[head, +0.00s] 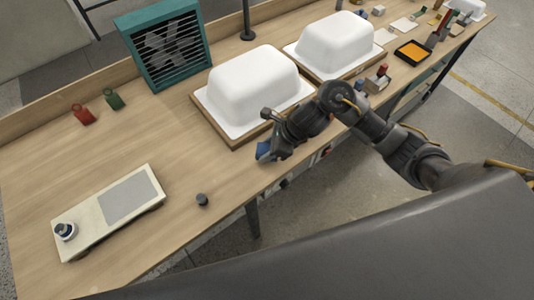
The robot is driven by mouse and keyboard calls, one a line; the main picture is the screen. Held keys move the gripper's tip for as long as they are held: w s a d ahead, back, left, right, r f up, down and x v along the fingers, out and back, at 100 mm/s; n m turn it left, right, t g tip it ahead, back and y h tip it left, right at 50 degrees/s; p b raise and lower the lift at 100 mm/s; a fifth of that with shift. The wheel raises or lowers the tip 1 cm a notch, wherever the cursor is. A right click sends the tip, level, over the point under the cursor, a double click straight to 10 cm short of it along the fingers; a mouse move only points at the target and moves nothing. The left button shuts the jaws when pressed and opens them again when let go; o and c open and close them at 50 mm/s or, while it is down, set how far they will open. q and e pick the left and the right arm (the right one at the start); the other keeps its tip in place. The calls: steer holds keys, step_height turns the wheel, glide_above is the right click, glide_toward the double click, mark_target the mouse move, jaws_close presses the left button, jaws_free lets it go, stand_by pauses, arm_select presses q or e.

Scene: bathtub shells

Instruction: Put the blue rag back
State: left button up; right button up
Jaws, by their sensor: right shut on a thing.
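My right gripper (268,150) is over the front edge of the wooden workbench, just in front of the nearer white tub shell. It is shut on the blue rag (263,151), a small patch of blue showing at its fingertips. Most of the rag is hidden by the gripper. I cannot tell whether the rag touches the bench top. My left gripper is not in view.
Two white tub shells (252,88) (335,42) sit on wooden boards. A teal fan box (165,45) stands behind. Red (82,114) and green (113,99) bottles, a flat device (108,212) and a dark knob (202,200) are left. Bench space between them is clear.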

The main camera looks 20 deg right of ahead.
steer(key=shift+w+d+f, duration=0.1)
steer(key=shift+w+f, duration=0.25)
steer(key=shift+f, duration=0.1)
steer(key=shift+f+p, duration=0.45)
steer(key=shift+f, duration=1.05)
steer(key=shift+f, duration=0.1)
steer(key=o, duration=1)
steer(key=shift+c, duration=0.2)
steer(key=shift+r, duration=0.2)
steer(key=b+v, duration=0.1)
steer(key=v, duration=1)
steer(key=shift+d+r, duration=0.25)
steer(key=shift+r, duration=0.05)
steer(key=shift+a, duration=0.1)
